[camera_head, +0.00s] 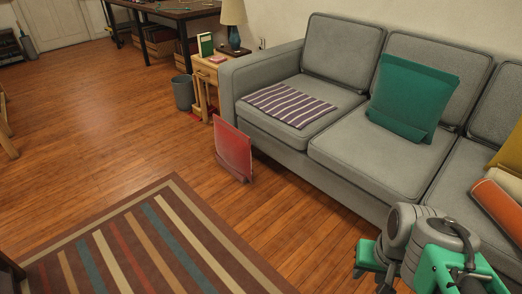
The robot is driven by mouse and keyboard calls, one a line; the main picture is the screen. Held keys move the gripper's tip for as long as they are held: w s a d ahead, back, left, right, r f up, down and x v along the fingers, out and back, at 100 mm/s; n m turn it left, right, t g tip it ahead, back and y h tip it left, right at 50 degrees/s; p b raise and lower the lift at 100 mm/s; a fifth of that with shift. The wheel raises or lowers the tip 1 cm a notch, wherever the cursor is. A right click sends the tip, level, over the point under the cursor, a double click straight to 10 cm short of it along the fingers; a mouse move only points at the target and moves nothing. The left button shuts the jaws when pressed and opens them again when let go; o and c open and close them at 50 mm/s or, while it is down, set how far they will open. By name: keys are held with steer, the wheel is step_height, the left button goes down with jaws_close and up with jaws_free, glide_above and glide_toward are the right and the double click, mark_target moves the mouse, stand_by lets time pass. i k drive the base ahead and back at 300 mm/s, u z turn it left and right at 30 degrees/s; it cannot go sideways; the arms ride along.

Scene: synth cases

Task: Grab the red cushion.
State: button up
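The red cushion (233,148) stands on the wooden floor at the front left corner of the grey sofa (345,180). It is upright, tilted slightly, close to the sofa's front; whether it touches the sofa is hard to tell. Its face is a faded pinkish red and its lower edge is bent forward. My arm, grey and green, shows at the bottom right. Its end, my gripper (372,270), seems to be at the left of the arm, far from the cushion and in front of the sofa. Its fingers are too unclear to tell open from shut.
A green cushion (412,98), a striped purple cloth (289,104) and an orange roll (497,202) lie on the sofa. A striped rug (150,245) covers the near floor. A grey bin (183,93) and a small side table (207,70) stand behind. Bare floor left of the cushion is clear.

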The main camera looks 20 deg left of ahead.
mark_target(233, 152)
steer(key=z, duration=0.2)
steer(key=i, duration=0.85)
steer(key=u, duration=0.8)
steer(key=i, duration=0.55)
steer(key=u, duration=0.65)
